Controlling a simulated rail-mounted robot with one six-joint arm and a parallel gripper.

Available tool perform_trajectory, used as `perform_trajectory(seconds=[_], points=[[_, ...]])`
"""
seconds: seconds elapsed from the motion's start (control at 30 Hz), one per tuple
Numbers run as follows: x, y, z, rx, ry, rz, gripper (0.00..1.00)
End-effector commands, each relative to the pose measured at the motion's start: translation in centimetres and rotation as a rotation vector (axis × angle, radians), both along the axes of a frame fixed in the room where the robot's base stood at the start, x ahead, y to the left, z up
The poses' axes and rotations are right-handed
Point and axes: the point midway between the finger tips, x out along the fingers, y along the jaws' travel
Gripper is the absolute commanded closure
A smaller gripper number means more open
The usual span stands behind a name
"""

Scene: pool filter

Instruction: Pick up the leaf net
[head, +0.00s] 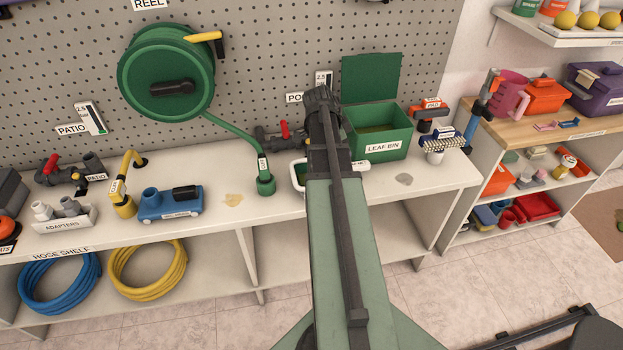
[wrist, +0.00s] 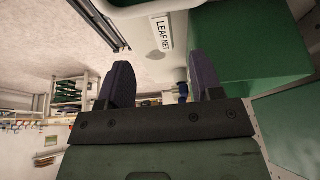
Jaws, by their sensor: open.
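The leaf net (head: 298,176) lies on the bench top in front of the leaf bin; my arm hides its middle in the head view. A white and green part shows left of the arm and a small label to its right. In the wrist view, the leaf net's white, labelled part (wrist: 163,34) is just beyond the fingertips. My gripper (wrist: 160,78) is open, its two dark fingers spread with nothing visibly held between them. In the head view my arm hides the gripper. I cannot tell whether a finger touches the net.
The open green leaf bin (head: 380,146) stands right behind the net; its green wall (wrist: 245,45) is close to the right finger. A green hose end (head: 265,184) stands left of the net, and a pipe with a red valve (head: 285,130) is behind. The bench front (head: 250,216) is fairly clear.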

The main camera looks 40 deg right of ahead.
Motion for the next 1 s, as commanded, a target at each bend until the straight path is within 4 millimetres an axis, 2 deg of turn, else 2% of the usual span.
perform_trajectory(seconds=[0.17, 0.4, 0.57, 0.63, 0.87, 1.0], points=[[-0.1, -0.1, -0.8, -0.001, -0.003, -0.008, 0.4], [-0.9, -1.5, -5.4, -0.001, -0.004, -0.006, 0.4], [-1.1, -1.8, -5.4, -0.001, -0.003, -0.005, 0.4], [-1.2, -2.0, -6.0, -0.001, -0.003, -0.005, 0.4], [-1.9, -3.4, -10.2, 0.0, -0.002, -0.006, 0.4], [-2.1, -3.6, -10.1, 0.0, -0.002, -0.005, 0.4]])
